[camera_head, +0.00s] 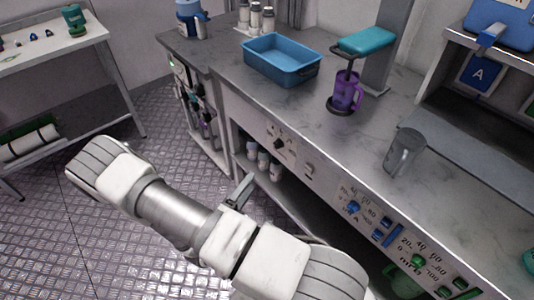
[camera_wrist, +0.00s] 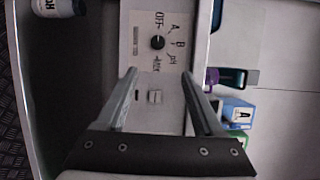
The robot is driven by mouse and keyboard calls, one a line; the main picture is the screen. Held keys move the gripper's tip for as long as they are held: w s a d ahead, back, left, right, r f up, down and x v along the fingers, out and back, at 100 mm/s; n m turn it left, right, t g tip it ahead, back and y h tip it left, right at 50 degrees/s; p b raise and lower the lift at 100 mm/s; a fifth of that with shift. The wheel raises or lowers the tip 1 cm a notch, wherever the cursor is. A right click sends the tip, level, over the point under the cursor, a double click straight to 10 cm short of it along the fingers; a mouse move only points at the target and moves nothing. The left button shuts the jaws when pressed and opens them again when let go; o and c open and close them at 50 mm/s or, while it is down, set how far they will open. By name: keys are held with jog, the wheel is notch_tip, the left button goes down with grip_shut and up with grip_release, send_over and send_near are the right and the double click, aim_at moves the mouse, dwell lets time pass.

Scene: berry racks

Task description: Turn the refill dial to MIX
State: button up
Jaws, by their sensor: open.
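A small black dial (camera_wrist: 157,42) sits on a pale plate on the counter's front panel. In the wrist view, OFF, A, B and pH can be read around it, plus one label too blurred to read. I cannot tell where its pointer stands. The dial also shows in the head view (camera_head: 279,144). My gripper (camera_wrist: 159,74) is open and empty, its two fingers apart and pointing at the panel. The dial appears beyond the fingertips, between their lines, and nothing touches it. In the head view my gripper (camera_head: 238,192) is partly hidden by my wrist.
A small rocker switch (camera_wrist: 155,97) is beside the dial. The counter holds a blue tub (camera_head: 283,62), a purple mug (camera_head: 345,92) and a grey mug (camera_head: 404,152). Bottles (camera_head: 263,162) stand on the shelf below.

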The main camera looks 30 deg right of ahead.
jog(key=b, duration=0.1)
send_near(276, 147)
jog(key=shift+n, duration=0.3)
jog(key=x, duration=0.8)
jog(key=shift+w+d+r, duration=0.1)
jog(key=shift+d, duration=0.05)
grip_shut()
